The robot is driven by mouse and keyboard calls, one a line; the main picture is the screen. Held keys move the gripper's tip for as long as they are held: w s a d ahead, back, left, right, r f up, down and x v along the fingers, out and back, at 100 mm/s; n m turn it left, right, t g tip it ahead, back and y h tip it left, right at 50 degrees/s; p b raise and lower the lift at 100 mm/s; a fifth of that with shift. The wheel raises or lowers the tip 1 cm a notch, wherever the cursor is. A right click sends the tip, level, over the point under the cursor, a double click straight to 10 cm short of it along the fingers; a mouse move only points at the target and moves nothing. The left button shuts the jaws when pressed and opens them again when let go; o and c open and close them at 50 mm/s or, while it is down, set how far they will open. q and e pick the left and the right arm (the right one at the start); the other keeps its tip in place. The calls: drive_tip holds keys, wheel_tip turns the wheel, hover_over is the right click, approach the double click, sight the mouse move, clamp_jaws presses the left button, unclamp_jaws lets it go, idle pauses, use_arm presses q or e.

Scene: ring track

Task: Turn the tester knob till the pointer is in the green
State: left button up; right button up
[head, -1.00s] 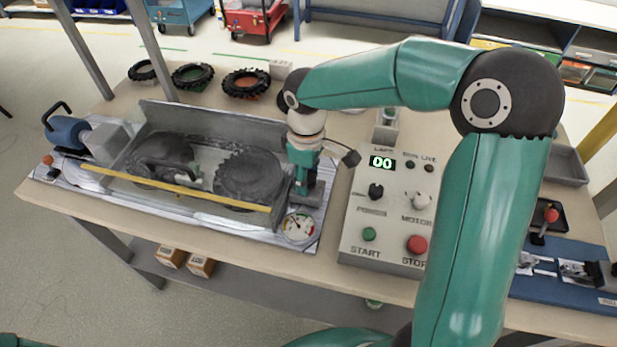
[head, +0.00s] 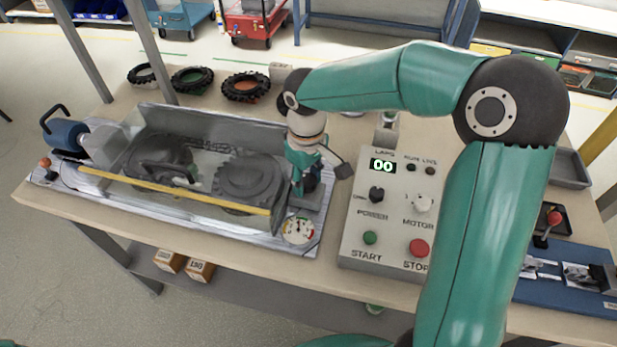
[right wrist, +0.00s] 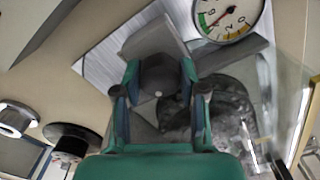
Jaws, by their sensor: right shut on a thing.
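My right gripper (head: 306,188) reaches down over the grey tester block at the right end of the clear-covered ring track. In the right wrist view its two fingers (right wrist: 160,95) are shut on the dark tester knob (right wrist: 162,76). The fingers largely hide the knob in the head view. The round white gauge (head: 298,230) lies just in front of the gripper. In the right wrist view the gauge (right wrist: 228,14) is cut by the top edge; its red pointer slants toward the lower left, near the green band. I cannot tell whether it is inside. My left gripper is not in view.
A control box (head: 385,215) with knobs and buttons stands right of the tester. Three tyres (head: 192,79) lie at the back of the table. A yellow bar (head: 170,190) runs along the track cover's front. A blue fixture (head: 570,289) lies far right.

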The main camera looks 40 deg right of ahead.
sight(306, 178)
drive_tip(key=o, duration=1)
drive_tip(key=shift+w+r, duration=0.1)
drive_tip(key=shift+w, duration=0.1)
drive_tip(key=shift+o, duration=0.7)
drive_tip(key=shift+s, duration=0.1)
wheel_tip(306, 178, up, 12)
